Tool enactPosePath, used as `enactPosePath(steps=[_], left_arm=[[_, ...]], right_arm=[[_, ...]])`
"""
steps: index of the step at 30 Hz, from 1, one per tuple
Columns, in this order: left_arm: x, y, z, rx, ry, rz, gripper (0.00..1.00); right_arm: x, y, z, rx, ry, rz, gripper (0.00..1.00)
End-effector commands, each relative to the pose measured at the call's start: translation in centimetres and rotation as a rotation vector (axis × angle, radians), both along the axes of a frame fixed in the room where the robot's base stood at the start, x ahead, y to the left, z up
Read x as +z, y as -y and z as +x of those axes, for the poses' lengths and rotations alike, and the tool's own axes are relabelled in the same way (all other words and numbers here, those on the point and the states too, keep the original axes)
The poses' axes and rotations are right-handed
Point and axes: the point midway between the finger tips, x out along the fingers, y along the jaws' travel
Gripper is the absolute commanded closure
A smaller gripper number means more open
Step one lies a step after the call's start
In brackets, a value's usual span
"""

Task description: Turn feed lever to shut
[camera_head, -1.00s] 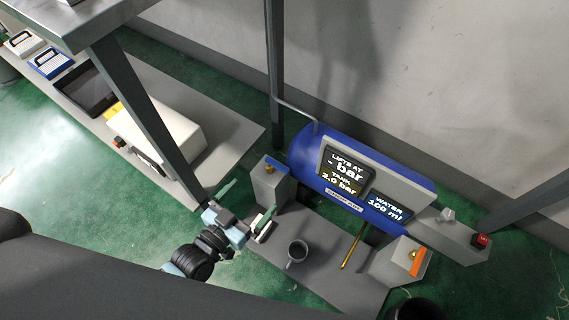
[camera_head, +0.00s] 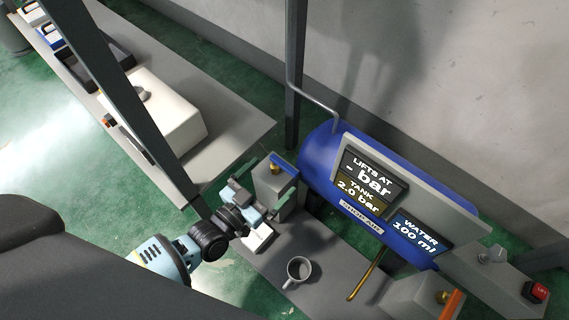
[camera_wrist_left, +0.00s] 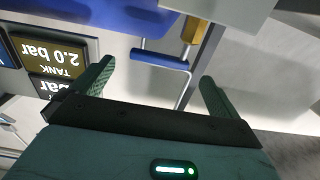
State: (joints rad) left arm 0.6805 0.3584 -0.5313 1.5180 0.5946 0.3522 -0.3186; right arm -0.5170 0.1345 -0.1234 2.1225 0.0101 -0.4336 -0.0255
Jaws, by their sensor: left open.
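A blue lever (camera_head: 284,161) with a brass valve (camera_head: 275,169) sits on top of a grey box at the left end of the blue tank. An orange lever (camera_head: 451,304) sits on another box at the lower right. I cannot read which one is the feed lever. My left gripper (camera_head: 250,190) is beside the box with the blue lever. In the left wrist view its open fingers (camera_wrist_left: 157,73) stand either side of the blue lever (camera_wrist_left: 160,60), which shows beyond and between them. Contact is not visible. My right gripper is not in view.
The blue tank (camera_head: 321,151) carries displays reading 2.0 bar and 100 ml. A dark post (camera_head: 293,75) rises behind the lever box. A red button (camera_head: 537,291) is at far right.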

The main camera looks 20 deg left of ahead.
Motion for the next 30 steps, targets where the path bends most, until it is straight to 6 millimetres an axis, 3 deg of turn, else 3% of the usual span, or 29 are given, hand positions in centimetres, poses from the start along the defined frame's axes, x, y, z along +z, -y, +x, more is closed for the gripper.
enactPosePath(steps=[6, 12, 23, 30], left_arm=[[-0.2, 1.3, 3.2, -0.001, 0.001, -0.001, 0.0], [-0.2, 2.1, 5.0, 0.0, -0.002, -0.001, 0.0], [0.0, 2.3, 5.5, -0.001, -0.001, -0.001, 0.0], [-0.1, 2.3, 5.4, -0.001, -0.001, -0.001, 0.3]], right_arm=[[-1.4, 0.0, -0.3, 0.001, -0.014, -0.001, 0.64], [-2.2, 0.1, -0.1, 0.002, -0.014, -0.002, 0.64], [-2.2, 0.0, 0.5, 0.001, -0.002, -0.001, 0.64], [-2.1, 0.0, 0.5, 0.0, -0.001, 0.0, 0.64]])
